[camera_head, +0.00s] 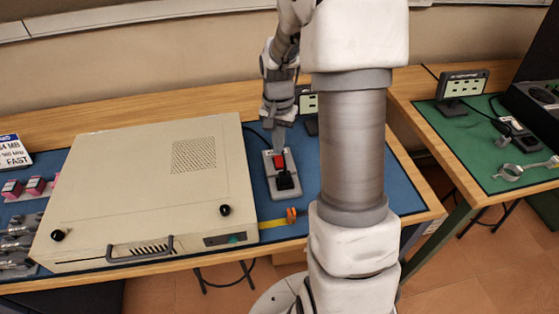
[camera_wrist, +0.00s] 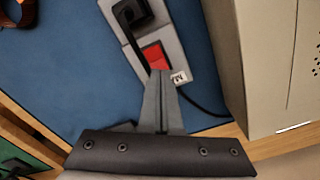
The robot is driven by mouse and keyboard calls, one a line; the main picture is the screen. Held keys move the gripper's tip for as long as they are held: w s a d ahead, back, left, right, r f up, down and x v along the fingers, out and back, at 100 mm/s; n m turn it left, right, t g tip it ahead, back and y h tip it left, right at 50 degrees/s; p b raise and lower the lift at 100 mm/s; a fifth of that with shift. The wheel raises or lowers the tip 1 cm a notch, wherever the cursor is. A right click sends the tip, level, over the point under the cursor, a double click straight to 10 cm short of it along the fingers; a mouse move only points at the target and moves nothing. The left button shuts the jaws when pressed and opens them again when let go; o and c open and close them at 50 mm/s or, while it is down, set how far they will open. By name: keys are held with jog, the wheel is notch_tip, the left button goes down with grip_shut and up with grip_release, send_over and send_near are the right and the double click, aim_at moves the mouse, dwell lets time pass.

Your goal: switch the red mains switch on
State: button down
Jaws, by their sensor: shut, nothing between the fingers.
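The red mains switch (camera_head: 279,161) sits at the far end of a grey socket block (camera_head: 271,183) on the blue mat, right of the beige case. A black plug (camera_head: 285,180) stands in the block's near end. My gripper (camera_head: 279,148) is shut and empty, pointing down at the switch's far end. In the wrist view the switch (camera_wrist: 156,56) shows just beyond my closed fingertips (camera_wrist: 160,74), which overlap its edge. I cannot tell whether they touch it. The plug (camera_wrist: 132,12) shows at the top. A small white label (camera_wrist: 179,77) lies beside the switch.
The large beige case (camera_head: 140,190) stands close on the left. A small display sign (camera_head: 308,102) stands behind the block. An orange clip (camera_head: 291,215) and yellow tape lie in front. A green-topped table (camera_head: 450,130) stands to the right.

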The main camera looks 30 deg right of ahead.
jog(key=shift+f+b, duration=0.65)
jog(key=shift+f, duration=0.3)
dwell(0.9)
jog(key=shift+r+p, duration=2.85)
jog(key=shift+r, duration=0.75)
jog(key=s+a+r+n+t+p, duration=0.1)
jog(key=s+a+r+n, duration=0.15)
jog(key=r, duration=0.45)
jog(key=s+a+r+n+t+p, duration=0.15)
jog(key=s+a+r, duration=0.25)
jog(key=r, duration=0.4)
jog(key=s+a+r+n+t+p, duration=0.1)
jog(key=s+a+r+n, duration=0.1)
jog(key=s, duration=0.4)
jog(key=s+a+r+n+t+p, duration=0.1)
jog(key=s+a+r+n+t, duration=0.1)
jog(key=s+r, duration=0.4)
jog(key=shift+a+n, duration=0.6)
jog(key=shift+a, duration=0.4)
